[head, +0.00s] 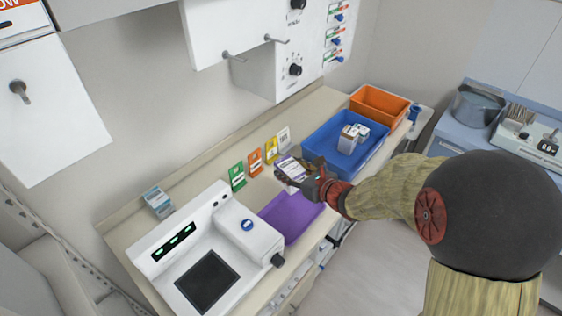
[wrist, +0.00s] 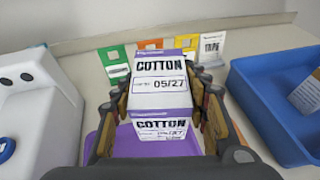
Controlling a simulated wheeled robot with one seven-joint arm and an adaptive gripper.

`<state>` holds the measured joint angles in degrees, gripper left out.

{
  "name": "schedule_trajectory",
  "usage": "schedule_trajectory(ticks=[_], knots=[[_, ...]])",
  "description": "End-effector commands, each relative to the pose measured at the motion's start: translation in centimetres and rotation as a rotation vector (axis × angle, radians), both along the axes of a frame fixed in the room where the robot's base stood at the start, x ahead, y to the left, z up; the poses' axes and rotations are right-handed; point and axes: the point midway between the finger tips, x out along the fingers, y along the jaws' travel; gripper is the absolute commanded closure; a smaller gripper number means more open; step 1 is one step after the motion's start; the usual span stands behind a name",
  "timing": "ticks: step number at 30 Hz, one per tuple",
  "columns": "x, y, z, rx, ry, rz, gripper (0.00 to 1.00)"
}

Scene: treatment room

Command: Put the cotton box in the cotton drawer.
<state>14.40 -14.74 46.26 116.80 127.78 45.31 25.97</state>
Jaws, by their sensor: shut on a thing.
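The cotton box (wrist: 160,88) is white with purple bands and reads COTTON 05/27 in the wrist view. My gripper (head: 308,181) is shut on it, with a finger along each side. In the head view the cotton box (head: 291,168) is held above the purple tray (head: 292,219) on the counter. The purple tray also shows below the box in the wrist view (wrist: 97,142). No drawer labelled cotton can be made out; drawer fronts (head: 299,290) show partly below the counter edge.
A white machine (head: 205,255) stands left of the purple tray. A blue bin (head: 345,145) with boxes and an orange bin (head: 380,104) stand to the right. Several coloured cards (head: 255,162) stand along the wall. A small box (head: 158,202) stands at the back left.

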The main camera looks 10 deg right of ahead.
Motion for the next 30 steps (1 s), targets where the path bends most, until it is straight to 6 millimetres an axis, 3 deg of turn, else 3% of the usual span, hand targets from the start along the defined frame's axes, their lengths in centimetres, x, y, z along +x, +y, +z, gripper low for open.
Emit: schedule_trajectory(ticks=[1, 4, 9, 11, 14, 25, 30], knots=[[-1.1, 0.2, 1.6, -0.002, -0.006, 0.034, 0.81], [-3.4, 1.1, 3.0, -0.002, -0.004, 0.112, 0.81], [-6.3, 2.3, 3.9, 0.001, 0.012, 0.204, 0.81], [-6.6, 2.6, 3.8, 0.001, 0.016, 0.221, 0.81], [-5.8, 3.3, 3.1, 0.002, 0.018, 0.233, 0.81], [1.6, 6.6, -0.8, 0.002, 0.02, 0.232, 0.81], [3.7, 7.4, -3.8, 0.003, 0.021, 0.23, 0.81]])
